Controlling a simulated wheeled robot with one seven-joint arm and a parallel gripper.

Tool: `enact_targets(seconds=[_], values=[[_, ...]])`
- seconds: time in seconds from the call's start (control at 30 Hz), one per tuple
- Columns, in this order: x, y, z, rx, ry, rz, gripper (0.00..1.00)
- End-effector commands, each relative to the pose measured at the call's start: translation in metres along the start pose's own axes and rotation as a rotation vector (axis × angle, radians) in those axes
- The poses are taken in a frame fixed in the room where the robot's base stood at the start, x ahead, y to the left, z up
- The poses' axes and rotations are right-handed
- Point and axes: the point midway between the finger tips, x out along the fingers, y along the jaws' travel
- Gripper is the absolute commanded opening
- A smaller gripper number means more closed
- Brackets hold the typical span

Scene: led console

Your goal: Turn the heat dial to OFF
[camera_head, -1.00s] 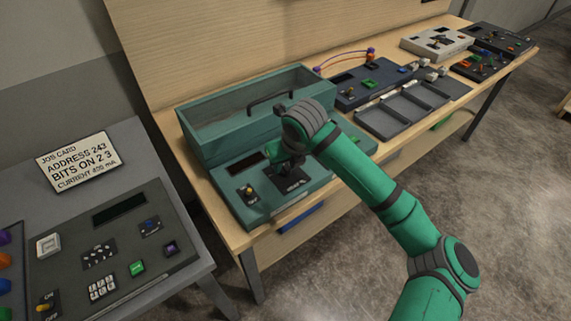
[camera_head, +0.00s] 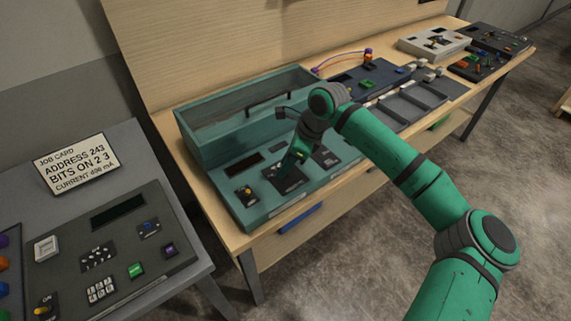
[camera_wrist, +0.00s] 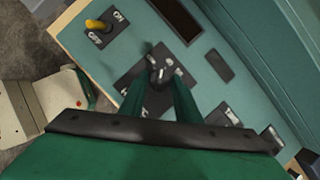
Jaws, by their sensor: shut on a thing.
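The teal console (camera_head: 262,205) stands on the wooden bench. Its black dial plate (camera_head: 290,184) lies under my gripper; it also shows in the wrist view (camera_wrist: 132,77). My gripper (camera_head: 283,173) reaches down to this plate at a slant. In the wrist view its two green fingers (camera_wrist: 158,66) are shut on a small dark dial (camera_wrist: 157,74) at the plate's middle. The fingers cover much of the dial, and its white markings are too small to read, so its setting cannot be told.
A yellow-tipped switch (camera_head: 247,191) sits left of the dial plate. Another black plate (camera_head: 326,157) lies to its right. The open teal lid or box (camera_head: 200,143) rises behind. A grey console (camera_head: 110,250) with a job card (camera_head: 76,162) stands at left.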

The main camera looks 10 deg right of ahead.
Motion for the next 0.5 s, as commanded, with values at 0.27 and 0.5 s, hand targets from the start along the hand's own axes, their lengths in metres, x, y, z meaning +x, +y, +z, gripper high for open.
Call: enact_targets(seconds=[0.27, 0.5], values=[[-0.0011, -0.0035, 0.0003, -0.218, 0.002, 0.089, 0.07], [-0.0007, -0.0044, 0.0006, -0.359, 0.002, 0.146, 0.07]])
